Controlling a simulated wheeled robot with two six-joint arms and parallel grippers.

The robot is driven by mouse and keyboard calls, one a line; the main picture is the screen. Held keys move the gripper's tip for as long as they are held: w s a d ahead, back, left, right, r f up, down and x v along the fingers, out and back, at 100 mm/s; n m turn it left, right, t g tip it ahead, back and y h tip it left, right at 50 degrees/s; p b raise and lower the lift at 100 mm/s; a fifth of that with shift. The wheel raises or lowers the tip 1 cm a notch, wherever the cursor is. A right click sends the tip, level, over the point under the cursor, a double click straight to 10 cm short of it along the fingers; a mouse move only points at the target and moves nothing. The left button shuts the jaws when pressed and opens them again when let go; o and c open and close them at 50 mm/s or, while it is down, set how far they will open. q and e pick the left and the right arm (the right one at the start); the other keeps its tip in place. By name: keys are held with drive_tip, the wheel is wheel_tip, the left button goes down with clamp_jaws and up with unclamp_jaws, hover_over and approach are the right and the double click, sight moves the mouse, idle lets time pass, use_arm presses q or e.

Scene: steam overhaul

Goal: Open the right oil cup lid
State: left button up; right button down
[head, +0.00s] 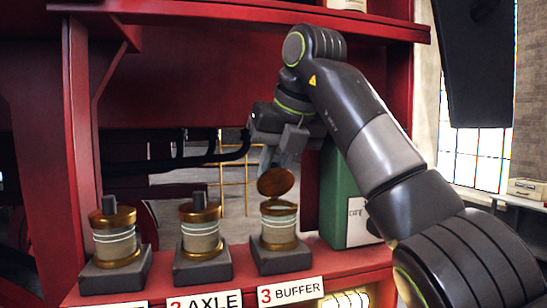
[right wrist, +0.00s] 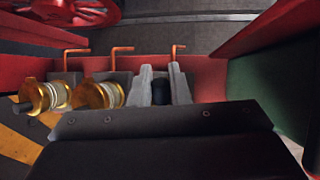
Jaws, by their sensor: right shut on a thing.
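The right oil cup (head: 279,227) stands on a dark square base above a sign reading BUFFER. Its brass lid (head: 276,181) is raised and tilted above the rim, apparently hinged at the back. My right gripper (head: 273,160) is just above the lid and shut on its dark knob, which shows between the fingers in the right wrist view (right wrist: 160,93). The fingers hide most of the knob in the head view. In the right wrist view, the cup body is hidden behind the gripper. My left gripper is not in view.
The middle oil cup (head: 200,230) and left oil cup (head: 114,235) have their lids shut, knobs upright. A green can (head: 345,200) stands close to the right of the right cup. Red shelf framing (head: 240,10) runs above. Orange hooks (right wrist: 122,50) show in the wrist view.

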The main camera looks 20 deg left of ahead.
drive_tip(key=shift+r, duration=0.1)
drive_tip(key=c, duration=1.4)
unclamp_jaws()
drive_tip(key=shift+c, duration=0.2)
drive_tip(key=v, duration=0.7)
drive_tip(key=shift+d+r+b, duration=0.15)
drive_tip(key=shift+b, duration=0.2)
